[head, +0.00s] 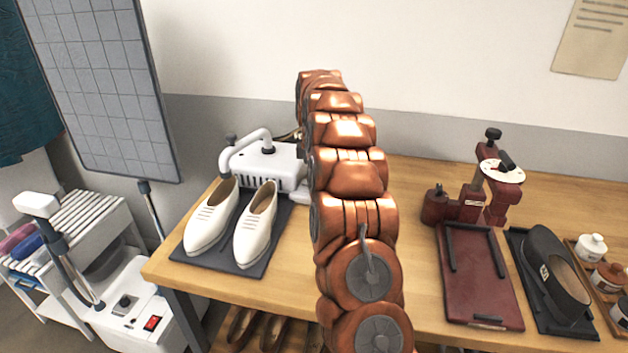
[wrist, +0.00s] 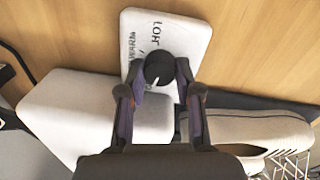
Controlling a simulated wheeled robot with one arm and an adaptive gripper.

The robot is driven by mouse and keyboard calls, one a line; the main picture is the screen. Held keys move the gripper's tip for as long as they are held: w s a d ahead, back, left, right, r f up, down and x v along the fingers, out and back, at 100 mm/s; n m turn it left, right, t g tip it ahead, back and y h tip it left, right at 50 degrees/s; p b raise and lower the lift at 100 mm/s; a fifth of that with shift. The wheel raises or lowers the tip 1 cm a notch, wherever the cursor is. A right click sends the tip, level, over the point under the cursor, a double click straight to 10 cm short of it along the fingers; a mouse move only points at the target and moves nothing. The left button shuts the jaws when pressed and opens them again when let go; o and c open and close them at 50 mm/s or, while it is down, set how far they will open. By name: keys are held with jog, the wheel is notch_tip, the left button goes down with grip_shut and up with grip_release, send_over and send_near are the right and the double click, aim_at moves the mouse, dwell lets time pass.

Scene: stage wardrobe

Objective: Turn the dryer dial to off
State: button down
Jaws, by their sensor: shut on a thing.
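The white dryer (head: 268,160) stands on the wooden table behind a pair of cream shoes, with a bent white tube over its top. My copper arm hides its right part in the head view. In the wrist view its white panel (wrist: 180,32) bears the words HOT and WARM, and any other label is hidden. The round black dial (wrist: 158,67) sits on this panel, its white pointer mark toward the bottom of the picture and slightly left. My gripper (wrist: 160,75) is shut on the dial, one finger on each side. The gripper is hidden in the head view.
The cream shoes (head: 255,225) stand on a dark mat just in front of the dryer. A dark red press (head: 480,280), a black shoe (head: 552,275) and small jars (head: 592,246) stand to the right. A white machine (head: 125,310) stands on the floor at left.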

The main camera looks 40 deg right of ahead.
dwell(0.4)
jog(key=c, duration=0.8)
grip_release()
jog(key=shift+s+a+r, duration=0.1)
jog(key=shift+r, duration=2.9)
jog(key=shift+s+a+r, duration=0.1)
jog(key=shift+r, duration=2.9)
